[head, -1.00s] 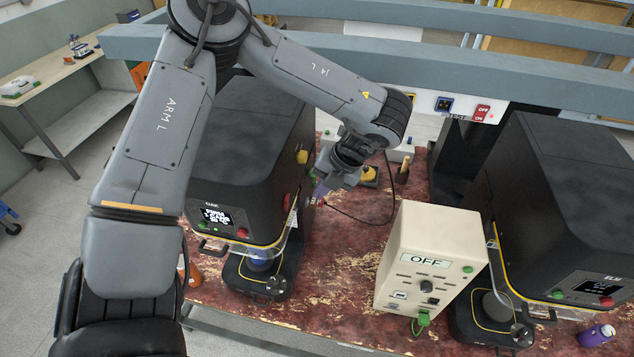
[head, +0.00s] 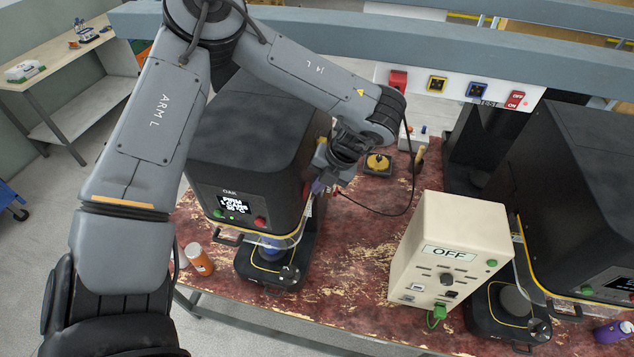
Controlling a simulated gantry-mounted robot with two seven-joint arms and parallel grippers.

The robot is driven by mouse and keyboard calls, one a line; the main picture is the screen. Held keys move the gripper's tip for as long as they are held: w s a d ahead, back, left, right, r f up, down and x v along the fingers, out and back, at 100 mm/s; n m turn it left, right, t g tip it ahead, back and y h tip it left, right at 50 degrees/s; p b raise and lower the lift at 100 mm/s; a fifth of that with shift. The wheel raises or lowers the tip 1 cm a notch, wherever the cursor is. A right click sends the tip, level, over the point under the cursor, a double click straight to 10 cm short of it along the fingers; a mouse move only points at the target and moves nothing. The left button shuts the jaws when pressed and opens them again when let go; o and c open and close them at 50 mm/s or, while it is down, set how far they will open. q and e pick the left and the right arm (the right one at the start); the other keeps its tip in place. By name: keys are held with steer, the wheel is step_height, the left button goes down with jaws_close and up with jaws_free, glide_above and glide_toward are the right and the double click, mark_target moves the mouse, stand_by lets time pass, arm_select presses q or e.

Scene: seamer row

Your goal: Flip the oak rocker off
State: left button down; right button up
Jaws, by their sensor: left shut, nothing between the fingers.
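The oak machine (head: 250,140) is a black seamer with an OAK label and a lit screen (head: 235,205) on its front. My left gripper (head: 318,187) is at the machine's right side, close to its side wall, pointing down. Its fingers are shut with nothing between them. I cannot tell whether they touch the machine. The oak rocker cannot be made out; the side wall is seen edge-on and partly hidden by my gripper. My right gripper is not in view.
A cream box marked OFF (head: 447,262) stands right of the oak machine. Another black seamer (head: 585,190) is at the far right. A black cable (head: 400,209) loops beside my gripper. An orange bottle (head: 199,259) stands at the table's left.

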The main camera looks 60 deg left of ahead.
arm_select(q)
steer(key=shift+s+a+r+t+h, duration=0.15)
steer(key=shift+s+a+t+h, duration=0.1)
steer(key=shift+a+t+h, duration=0.2)
steer(key=shift+d+r, duration=0.1)
steer(key=shift+r, duration=0.05)
steer(key=shift+r+p, duration=0.45)
steer(key=shift+r, duration=0.2)
steer(key=shift+s, duration=0.1)
